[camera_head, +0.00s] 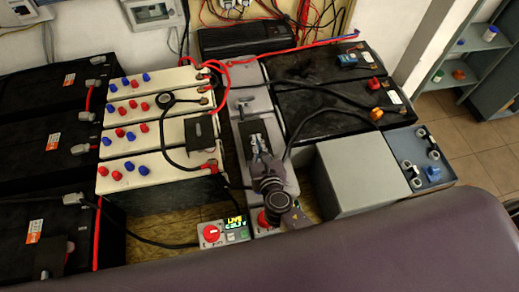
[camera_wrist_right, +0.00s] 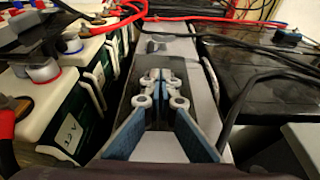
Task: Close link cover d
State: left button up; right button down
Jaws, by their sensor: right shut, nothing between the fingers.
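No label reading "d" can be made out, so I cannot tell which part is link cover d. A black box-like cover (camera_head: 200,129) stands near the right end of the white batteries (camera_head: 150,165). Another dark block (camera_head: 50,258) stands on the nearest black battery at left. My right gripper (camera_head: 257,138) is over the grey battery strip (camera_head: 285,165) in the middle, to the right of the black cover and apart from it. In the right wrist view its fingertips (camera_wrist_right: 160,75) are together and empty, above the strip. My left gripper is not in view.
Black cables and red leads (camera_head: 235,63) cross the battery tops. A grey box (camera_head: 350,175) stands right of my right arm. A switch panel with a red knob (camera_head: 212,232) and lit display lies in front. Black batteries (camera_head: 335,95) fill the back right.

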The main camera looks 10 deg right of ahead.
jog(key=w+b, duration=0.1)
jog(key=w, duration=1.2)
jog(key=shift+w, duration=0.5)
jog(key=shift+r, duration=0.1)
jog(key=shift+d, duration=0.1)
